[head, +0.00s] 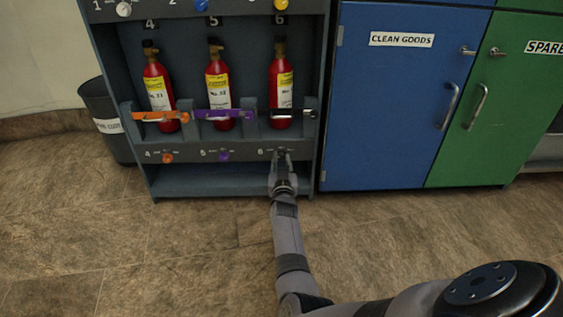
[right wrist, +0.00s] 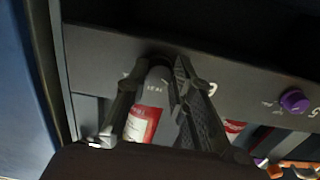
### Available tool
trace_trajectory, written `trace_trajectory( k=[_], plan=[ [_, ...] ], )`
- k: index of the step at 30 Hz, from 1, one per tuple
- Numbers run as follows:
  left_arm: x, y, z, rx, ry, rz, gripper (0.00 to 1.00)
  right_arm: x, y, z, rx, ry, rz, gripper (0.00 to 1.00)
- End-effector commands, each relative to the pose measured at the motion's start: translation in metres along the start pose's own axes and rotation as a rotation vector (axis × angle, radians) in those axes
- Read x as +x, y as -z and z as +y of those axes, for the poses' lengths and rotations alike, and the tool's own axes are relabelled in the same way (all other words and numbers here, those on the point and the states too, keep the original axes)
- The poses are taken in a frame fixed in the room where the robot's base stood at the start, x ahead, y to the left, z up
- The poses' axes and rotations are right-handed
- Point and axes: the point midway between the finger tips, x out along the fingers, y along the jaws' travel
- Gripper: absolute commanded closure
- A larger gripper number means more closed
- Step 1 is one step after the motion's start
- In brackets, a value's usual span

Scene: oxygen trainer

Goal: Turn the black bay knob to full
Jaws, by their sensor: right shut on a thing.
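My right gripper (head: 281,160) reaches up to the lower panel of the rack, at the bay marked 6. It is shut on the black knob there, which its fingers almost wholly hide. In the right wrist view the two fingers (right wrist: 160,72) close in at the panel beside the number 6. The knob's setting cannot be read. Above it, a red cylinder (head: 281,88) stands upright in bay 6 behind a black strap (head: 293,113). My left gripper is not in view.
An orange knob (head: 167,158) and a purple knob (head: 224,156) sit left on the same panel. The purple knob also shows in the right wrist view (right wrist: 294,101). A blue cabinet (head: 385,110) adjoins the rack; a dark bin (head: 103,105) stands left. The floor in front is clear.

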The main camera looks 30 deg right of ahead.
Motion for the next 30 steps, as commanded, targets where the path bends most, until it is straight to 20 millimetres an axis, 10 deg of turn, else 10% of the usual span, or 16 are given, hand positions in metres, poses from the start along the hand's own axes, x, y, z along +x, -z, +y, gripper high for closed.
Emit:
trace_trajectory(
  k=[30],
  plan=[
    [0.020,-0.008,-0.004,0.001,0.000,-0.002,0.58,0.000,0.001,0.000,0.381,0.001,-0.002,1.00]
  ],
)
